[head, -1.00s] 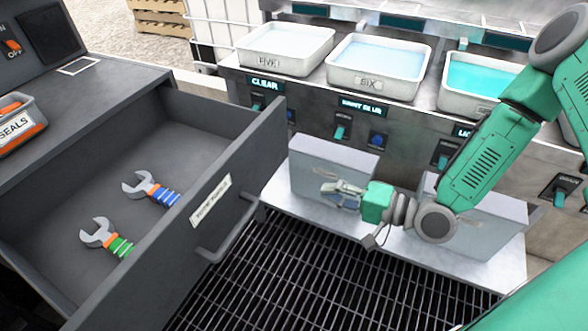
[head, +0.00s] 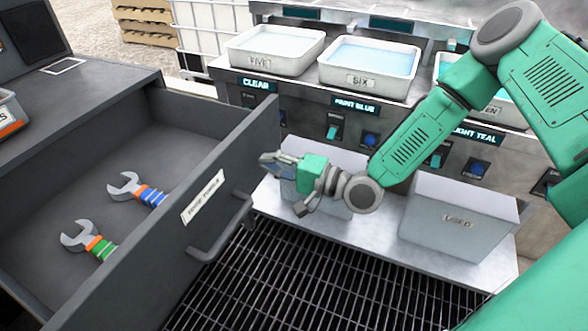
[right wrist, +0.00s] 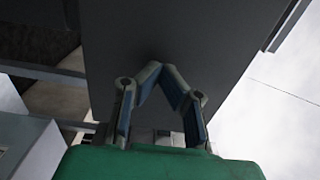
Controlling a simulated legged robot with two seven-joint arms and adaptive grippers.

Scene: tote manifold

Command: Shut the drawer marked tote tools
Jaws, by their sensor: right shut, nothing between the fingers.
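The dark grey drawer (head: 135,262) stands pulled out at the left, with a white label (head: 203,197) and a bar handle (head: 225,232) on its front. Two wrenches lie inside it, one with a blue grip (head: 137,188) and one with a green grip (head: 88,240). My right gripper (head: 266,158) is shut and empty, by the far right end of the drawer front. In the right wrist view its fingertips (right wrist: 162,72) meet in front of a dark flat surface. I cannot tell whether they touch it. My left gripper is not in view.
A cabinet top (head: 80,85) with a seals container (head: 8,115) is at the left. A machine with white trays (head: 365,62) and switches stands behind my right arm. Grey bins (head: 455,222) stand on a ledge above the floor grating (head: 310,285).

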